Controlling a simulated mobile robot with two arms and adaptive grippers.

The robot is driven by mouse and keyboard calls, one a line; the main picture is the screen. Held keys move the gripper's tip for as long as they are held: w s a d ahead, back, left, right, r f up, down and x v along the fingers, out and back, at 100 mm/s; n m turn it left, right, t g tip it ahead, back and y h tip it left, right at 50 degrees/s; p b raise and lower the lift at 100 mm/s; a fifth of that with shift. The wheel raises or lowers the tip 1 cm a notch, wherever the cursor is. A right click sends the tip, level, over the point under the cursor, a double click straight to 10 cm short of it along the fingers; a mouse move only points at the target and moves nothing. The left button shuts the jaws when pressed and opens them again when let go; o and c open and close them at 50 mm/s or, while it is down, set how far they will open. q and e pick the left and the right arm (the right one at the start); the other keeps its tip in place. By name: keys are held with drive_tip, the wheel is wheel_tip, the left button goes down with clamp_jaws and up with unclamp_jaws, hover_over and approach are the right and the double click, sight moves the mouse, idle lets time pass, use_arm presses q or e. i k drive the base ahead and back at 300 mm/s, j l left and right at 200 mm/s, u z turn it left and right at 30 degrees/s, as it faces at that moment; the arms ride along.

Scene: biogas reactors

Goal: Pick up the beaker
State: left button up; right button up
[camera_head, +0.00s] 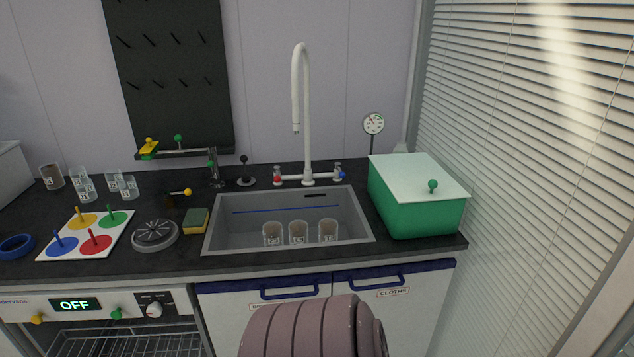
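Three beakers with labels stand side by side in the sink: a left one (272,233), a middle one (298,232) and a right one (328,230). Their contents look greyish-brown in the upper part. More beakers stand at the left back of the counter: one with brown contents (52,177) and several clear ones, among them a clear beaker (87,190) and another clear beaker (129,187). Which beaker the task means cannot be told. Neither of my grippers is in view.
The grey sink (214,238) has a tall white faucet (306,110) behind it. A green box with a white lid (418,196) stands to its right. A sponge (195,221), a round grey strainer (155,235), a coloured-disc board (74,244) and a blue ring (15,246) lie to its left.

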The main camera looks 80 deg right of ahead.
sight(272, 230)
drive_tip(key=k+z, duration=0.1)
drive_tip(key=z, duration=2.5)
